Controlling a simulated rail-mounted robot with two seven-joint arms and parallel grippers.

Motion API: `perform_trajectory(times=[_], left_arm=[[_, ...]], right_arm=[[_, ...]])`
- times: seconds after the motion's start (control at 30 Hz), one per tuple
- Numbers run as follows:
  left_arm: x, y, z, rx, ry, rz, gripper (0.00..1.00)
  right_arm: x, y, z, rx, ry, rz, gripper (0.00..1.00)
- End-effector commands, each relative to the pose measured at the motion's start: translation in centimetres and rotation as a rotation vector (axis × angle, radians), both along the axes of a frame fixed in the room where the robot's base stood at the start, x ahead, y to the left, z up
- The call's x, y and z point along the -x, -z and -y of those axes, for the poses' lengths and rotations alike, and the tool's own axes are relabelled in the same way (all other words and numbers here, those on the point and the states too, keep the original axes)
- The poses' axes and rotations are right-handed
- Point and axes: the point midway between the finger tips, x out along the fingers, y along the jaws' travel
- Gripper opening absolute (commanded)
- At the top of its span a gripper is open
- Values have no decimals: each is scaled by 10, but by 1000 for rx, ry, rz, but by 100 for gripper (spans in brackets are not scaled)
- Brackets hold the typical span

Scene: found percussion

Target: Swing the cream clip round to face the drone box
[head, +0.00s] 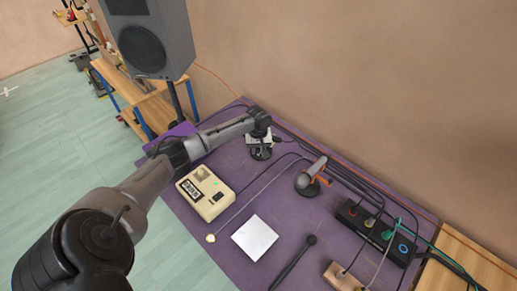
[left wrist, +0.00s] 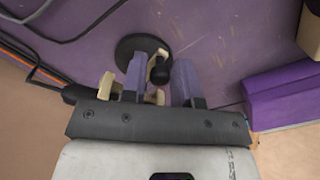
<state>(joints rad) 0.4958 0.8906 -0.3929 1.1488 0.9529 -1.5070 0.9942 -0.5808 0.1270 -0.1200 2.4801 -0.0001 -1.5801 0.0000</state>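My left gripper (left wrist: 160,82) reaches down over a round black base (left wrist: 140,48) at the back of the purple table. Its two grey-purple fingers stand apart. Parts of the cream clip (left wrist: 155,97) show between and beside the fingers, with a black knob (left wrist: 159,70) in the gap. I see space between the clip and the right-hand finger; contact with the other finger is unclear. In the head view the gripper (head: 261,140) largely hides the clip. The cream drone box (head: 205,191), with a green light, sits in front and to the left. My right gripper is out of view.
A grey microphone in an orange clip (head: 318,180) stands right of my gripper. A white square (head: 255,237), a black stick (head: 294,262) and a black power strip (head: 376,231) lie nearer. Cables run along the wall. A purple block (left wrist: 285,95) is close by.

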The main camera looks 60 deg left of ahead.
Motion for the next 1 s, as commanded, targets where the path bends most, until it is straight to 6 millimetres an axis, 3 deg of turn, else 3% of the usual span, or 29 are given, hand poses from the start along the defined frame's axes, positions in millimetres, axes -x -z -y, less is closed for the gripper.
perform_trajectory(times=[0.3,0.7,1.0], left_arm=[[0,0,0,0,0,0,0],[0,-1,0,0,-6,0,0],[-6,-5,5,3,-86,1,0]], right_arm=[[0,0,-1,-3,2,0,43],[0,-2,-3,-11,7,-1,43],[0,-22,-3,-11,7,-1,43]])
